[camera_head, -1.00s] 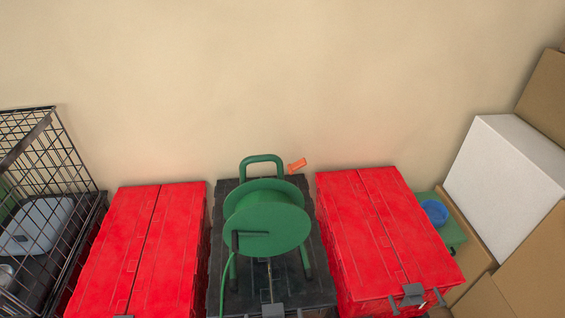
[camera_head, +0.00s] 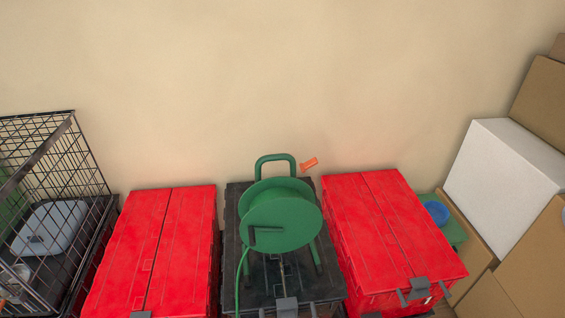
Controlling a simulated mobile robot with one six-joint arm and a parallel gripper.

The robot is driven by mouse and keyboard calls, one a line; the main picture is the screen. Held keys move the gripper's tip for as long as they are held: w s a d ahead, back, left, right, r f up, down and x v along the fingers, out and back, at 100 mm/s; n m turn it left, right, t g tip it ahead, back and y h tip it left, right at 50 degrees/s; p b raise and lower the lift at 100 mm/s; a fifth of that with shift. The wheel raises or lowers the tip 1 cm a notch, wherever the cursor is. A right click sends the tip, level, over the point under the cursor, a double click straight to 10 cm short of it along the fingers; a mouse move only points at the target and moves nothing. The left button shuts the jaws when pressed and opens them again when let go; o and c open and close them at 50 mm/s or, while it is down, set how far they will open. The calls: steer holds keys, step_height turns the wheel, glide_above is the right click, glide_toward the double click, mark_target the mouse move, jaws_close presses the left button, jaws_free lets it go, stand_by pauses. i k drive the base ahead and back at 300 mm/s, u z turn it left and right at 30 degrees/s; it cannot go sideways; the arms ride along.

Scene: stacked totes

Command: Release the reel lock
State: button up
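A green cable reel (camera_head: 281,219) stands on a black tote (camera_head: 240,289) in the lower middle of the head view. It has a round drum, a tubular carrying handle (camera_head: 275,160) at the top and a dark crank-like bar (camera_head: 266,232) on its front face. A green cable (camera_head: 241,275) hangs down its left side. An orange lever-like part (camera_head: 309,163) sticks out behind the drum at the upper right; it may be the lock, but I cannot tell its state. My gripper is not in view.
Red totes stand close on the left (camera_head: 150,250) and right (camera_head: 390,230) of the black one. A black wire cage (camera_head: 70,160) is at far left. A white box (camera_head: 505,180) and cardboard boxes (camera_head: 545,100) fill the right. A bare wall is behind.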

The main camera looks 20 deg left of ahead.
mark_target(312, 162)
steer(key=z, duration=0.95)
steer(key=k, duration=0.1)
steer(key=u, duration=2.1)
steer(key=k, duration=0.9)
steer(key=z, duration=0.15)
steer(key=i, duration=0.65)
